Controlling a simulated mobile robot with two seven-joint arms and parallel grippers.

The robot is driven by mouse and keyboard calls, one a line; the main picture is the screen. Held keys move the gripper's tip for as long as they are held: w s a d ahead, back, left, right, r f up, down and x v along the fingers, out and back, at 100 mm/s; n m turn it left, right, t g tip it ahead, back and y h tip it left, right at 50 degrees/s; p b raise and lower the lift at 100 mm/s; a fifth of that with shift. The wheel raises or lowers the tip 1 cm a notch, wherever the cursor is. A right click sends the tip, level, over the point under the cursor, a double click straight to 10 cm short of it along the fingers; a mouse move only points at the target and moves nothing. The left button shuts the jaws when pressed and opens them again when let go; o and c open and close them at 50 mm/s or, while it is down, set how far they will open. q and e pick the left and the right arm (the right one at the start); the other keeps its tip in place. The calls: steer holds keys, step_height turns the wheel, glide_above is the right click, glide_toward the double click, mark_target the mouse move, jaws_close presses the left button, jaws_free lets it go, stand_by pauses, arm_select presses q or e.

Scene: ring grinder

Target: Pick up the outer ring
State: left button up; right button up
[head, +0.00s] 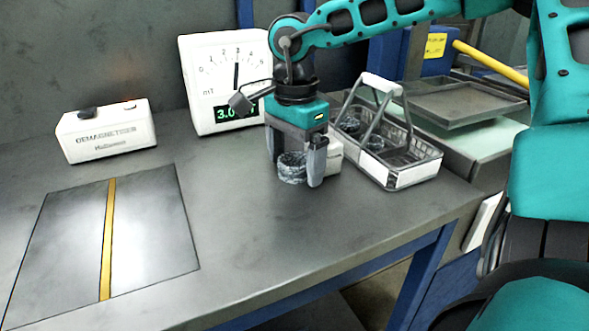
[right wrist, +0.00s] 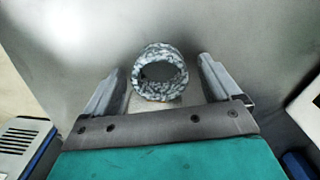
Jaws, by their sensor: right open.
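The outer ring (head: 292,168) is a short, mottled grey ring near the middle of the bench in the head view. In the right wrist view the ring (right wrist: 160,72) shows between the two fingers, with a gap on each side. My right gripper (head: 298,172) is open, pointing down with its fingers on either side of the ring. It also shows in the right wrist view (right wrist: 160,88). The fingers do not appear to touch the ring. My left gripper is in neither view.
A wire basket (head: 425,160) with dark rings stands just right of my right gripper. The gauge (head: 225,80) is behind left, and the white demagnetiser (head: 106,130) is farther left. A flat plate with a yellow stripe (head: 107,235) lies front left. The bench front is clear.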

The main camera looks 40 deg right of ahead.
steer(key=shift+r, duration=0.15)
steer(key=c, duration=1.4)
